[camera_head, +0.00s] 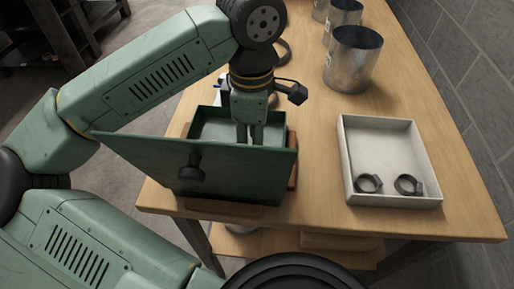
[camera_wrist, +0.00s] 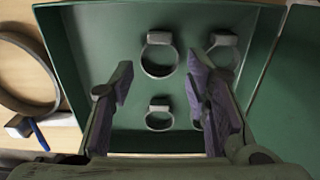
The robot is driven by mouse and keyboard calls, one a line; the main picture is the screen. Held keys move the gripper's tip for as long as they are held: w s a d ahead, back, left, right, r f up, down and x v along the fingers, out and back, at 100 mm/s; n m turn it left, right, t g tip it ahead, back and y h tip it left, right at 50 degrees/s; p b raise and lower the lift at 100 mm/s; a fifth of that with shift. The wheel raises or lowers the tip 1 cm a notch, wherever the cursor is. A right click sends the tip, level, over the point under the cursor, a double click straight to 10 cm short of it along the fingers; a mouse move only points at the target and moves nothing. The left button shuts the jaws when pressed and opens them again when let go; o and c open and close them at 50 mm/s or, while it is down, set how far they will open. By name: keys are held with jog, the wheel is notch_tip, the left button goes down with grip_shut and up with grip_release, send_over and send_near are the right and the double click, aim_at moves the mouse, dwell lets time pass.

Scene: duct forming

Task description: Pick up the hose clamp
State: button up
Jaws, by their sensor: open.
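My gripper (camera_head: 249,140) reaches down into an open green metal box (camera_head: 280,165). In the wrist view my gripper (camera_wrist: 160,82) is open and empty, with purple pads inside its fingers. Dark ring-shaped hose clamps lie on the box floor. One hose clamp (camera_wrist: 159,73) lies at the upper middle between the fingertips, apart from both. A smaller-looking hose clamp (camera_wrist: 159,120) lies nearer, also between the fingers. Another hose clamp (camera_wrist: 225,42) is partly hidden by the right finger.
A white tray (camera_head: 435,185) to the right holds two more clamps (camera_head: 368,184). Metal cylinders (camera_head: 352,60) stand at the back of the wooden table. The box's green flap (camera_head: 150,160) stands open on the left. A large ring (camera_wrist: 25,75) lies outside the box.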

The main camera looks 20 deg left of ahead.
jog(key=shift+f, duration=1.25)
jog(key=shift+c, duration=0.5)
jog(key=c, duration=0.6)
